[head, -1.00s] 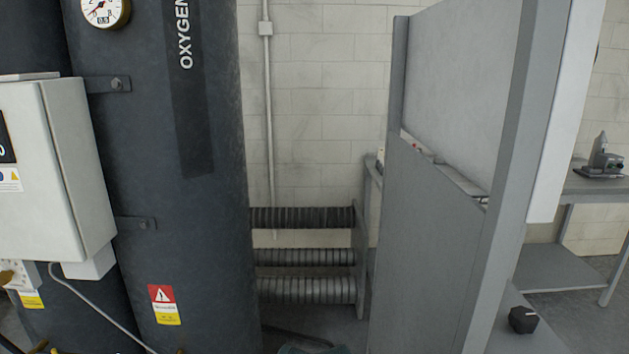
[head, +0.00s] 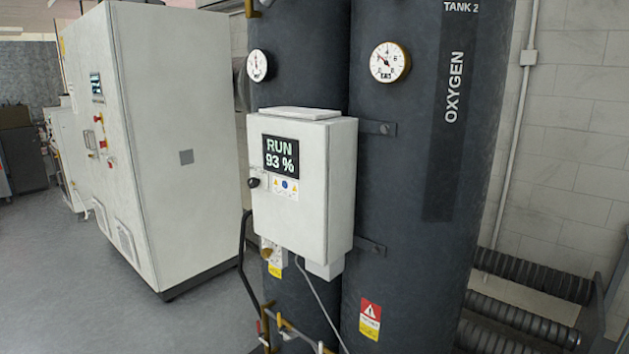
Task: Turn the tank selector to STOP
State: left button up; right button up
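A white control box (head: 305,190) is mounted in front of two dark tanks. Its display (head: 281,156) reads "RUN 93 %". A small dark knob (head: 254,183) sits at the box's left edge, below the display; it may be the tank selector, but its pointing direction is too small to tell. The right tank (head: 420,200) is marked "OXYGEN" and "TANK 2". The left tank (head: 290,60) is partly hidden behind the box. Neither of my grippers is in view.
A tall white cabinet (head: 165,140) with a small screen and red buttons stands at the left. Brass pipework and valves (head: 268,325) stand low in front of the tanks. Ribbed hoses (head: 535,280) lie at the right. Grey floor (head: 110,300) is clear at the left.

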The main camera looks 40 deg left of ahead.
aim_at(253, 182)
jog(key=u, duration=1.75)
